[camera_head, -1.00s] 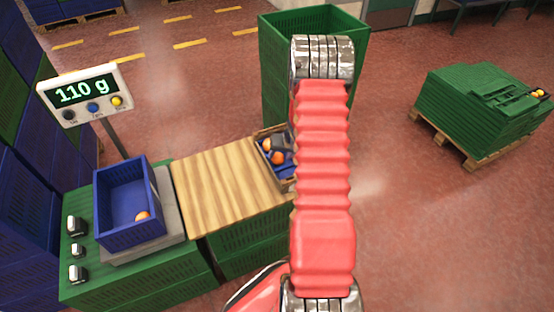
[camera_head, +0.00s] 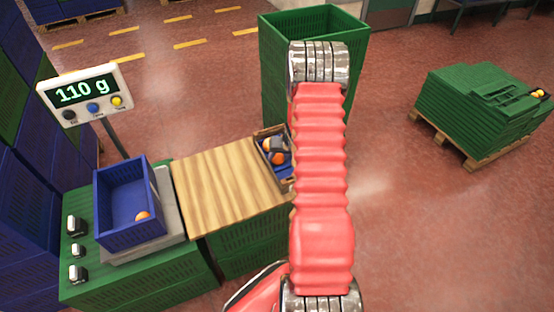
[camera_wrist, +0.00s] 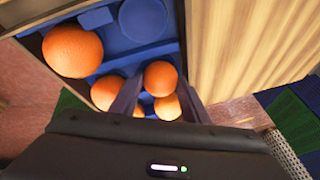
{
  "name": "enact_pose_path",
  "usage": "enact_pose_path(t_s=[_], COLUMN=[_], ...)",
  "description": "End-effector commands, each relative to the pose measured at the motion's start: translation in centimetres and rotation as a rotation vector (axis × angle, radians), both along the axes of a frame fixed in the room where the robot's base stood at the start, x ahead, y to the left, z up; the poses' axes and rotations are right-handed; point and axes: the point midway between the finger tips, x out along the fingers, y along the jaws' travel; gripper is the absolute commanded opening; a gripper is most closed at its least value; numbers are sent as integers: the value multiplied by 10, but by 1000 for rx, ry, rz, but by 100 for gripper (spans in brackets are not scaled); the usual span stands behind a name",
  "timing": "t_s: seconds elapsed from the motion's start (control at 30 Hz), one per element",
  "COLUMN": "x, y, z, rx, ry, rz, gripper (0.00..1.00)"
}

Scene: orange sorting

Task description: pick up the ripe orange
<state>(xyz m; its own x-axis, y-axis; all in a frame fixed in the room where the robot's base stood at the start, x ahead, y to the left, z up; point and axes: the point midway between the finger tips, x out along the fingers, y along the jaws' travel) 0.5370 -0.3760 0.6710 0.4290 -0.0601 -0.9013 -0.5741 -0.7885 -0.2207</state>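Several oranges lie in a small wooden crate with a blue tray insert (camera_wrist: 100,18). All look orange, and I cannot tell by colour which one the task means. In the wrist view, one orange (camera_wrist: 160,78) sits between my gripper's spread fingers (camera_wrist: 160,84), with no clear grip on it. Another orange (camera_wrist: 168,107) shows just below it, partly covered by a finger. A large orange (camera_wrist: 72,50) is at the upper left and another (camera_wrist: 105,92) is left of the fingers. In the head view, my gripper is over the crate, partly hidden by my arm.
A wooden board (camera_head: 230,185) lies left of the crate. A tall green crate (camera_head: 275,85) stands behind. Green crates (camera_head: 475,105) sit on a pallet at right.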

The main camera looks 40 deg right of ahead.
Motion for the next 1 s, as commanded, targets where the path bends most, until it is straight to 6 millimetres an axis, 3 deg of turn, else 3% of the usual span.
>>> enact_pose_path(t_s=[0.2, 0.57, 0.77, 1.0], x=[0, 0, 1, 1], y=[0, 0, 0, -1], z=[0, 3, 18, 50], rx=[0, -1, -1, -4], ry=[0, -1, -2, -3], rz=[0, 1, 2, 2], gripper=[19, 18, 18, 18])
